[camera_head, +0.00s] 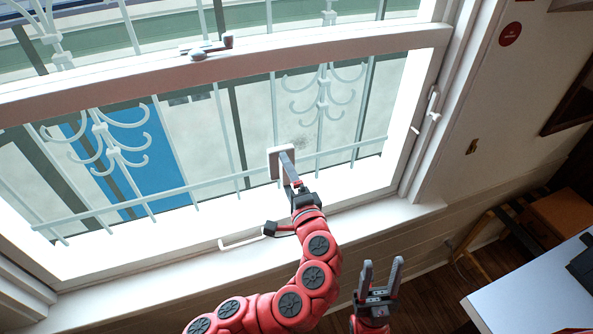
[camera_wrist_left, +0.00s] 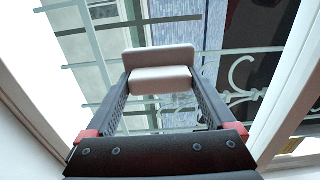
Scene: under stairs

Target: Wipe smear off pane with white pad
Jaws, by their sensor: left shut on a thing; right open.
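The white pad (camera_head: 273,164) is held up at the window pane (camera_head: 230,150) in the head view. My left gripper (camera_head: 290,172) is shut on the pad's handle side. The pad also shows between the fingers in the left wrist view (camera_wrist_left: 160,57). I cannot tell whether its face touches the glass. A faint grey speckled smear (camera_head: 300,141) shows on the pane just right of and above the pad. My right gripper (camera_head: 381,277) is open and empty, pointing up below the sill at the lower right.
The window sill (camera_head: 370,216) runs below the pane. A white window handle (camera_head: 241,242) lies near my left wrist, and another latch (camera_head: 430,110) sits on the right frame. A white table (camera_head: 540,290) stands at the lower right. White bars are beyond the glass.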

